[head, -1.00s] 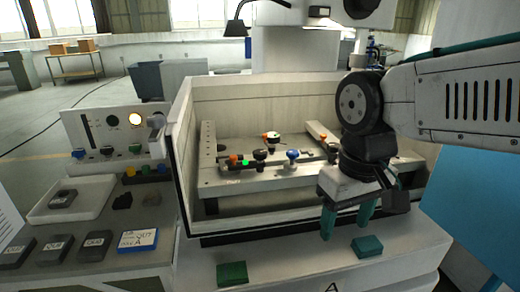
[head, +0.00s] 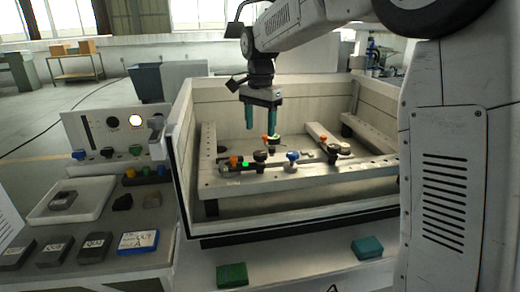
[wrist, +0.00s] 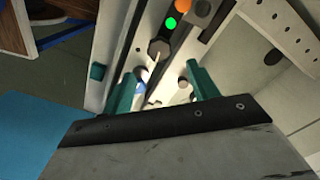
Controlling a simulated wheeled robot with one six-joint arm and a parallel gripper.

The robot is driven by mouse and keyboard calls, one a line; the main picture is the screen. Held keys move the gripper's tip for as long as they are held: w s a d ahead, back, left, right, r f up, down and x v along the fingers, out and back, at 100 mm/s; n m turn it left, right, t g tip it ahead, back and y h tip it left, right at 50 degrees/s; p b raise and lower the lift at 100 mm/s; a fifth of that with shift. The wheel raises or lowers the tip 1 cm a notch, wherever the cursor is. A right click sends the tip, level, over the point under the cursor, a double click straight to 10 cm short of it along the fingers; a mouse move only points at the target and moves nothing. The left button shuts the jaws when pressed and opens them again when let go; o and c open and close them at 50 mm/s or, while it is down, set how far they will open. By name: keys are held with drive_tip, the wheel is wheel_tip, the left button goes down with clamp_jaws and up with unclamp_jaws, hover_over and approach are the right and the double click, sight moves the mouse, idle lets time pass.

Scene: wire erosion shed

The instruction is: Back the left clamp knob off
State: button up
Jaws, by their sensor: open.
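A dark knob (head: 260,155) stands on the left part of the metal bar in the machine's open tank, beside a small green light (head: 244,163). In the wrist view a dark hexagonal-looking knob (wrist: 158,48) shows close to a green light (wrist: 171,22), beyond my fingertips. My gripper (head: 262,122) points down over the tank, above and behind the bar. Its teal fingers (wrist: 164,80) are apart with nothing held between them. I see no contact with the knob. Another dark knob (head: 333,150) stands farther right.
An orange knob (head: 235,161) and a blue knob (head: 292,157) stand on the bar on either side of the dark knob. An orange-topped piece is just below my fingers. Tank walls (head: 185,160) surround the work area. Green blocks (head: 232,275) lie on the front ledge.

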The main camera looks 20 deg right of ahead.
sight(260, 153)
drive_tip(key=shift+f+m, duration=0.3)
drive_tip(key=shift+f, duration=0.3)
wheel_tip(260, 153, down, 7)
drive_tip(key=shift+r, duration=0.1)
drive_tip(key=c, duration=1)
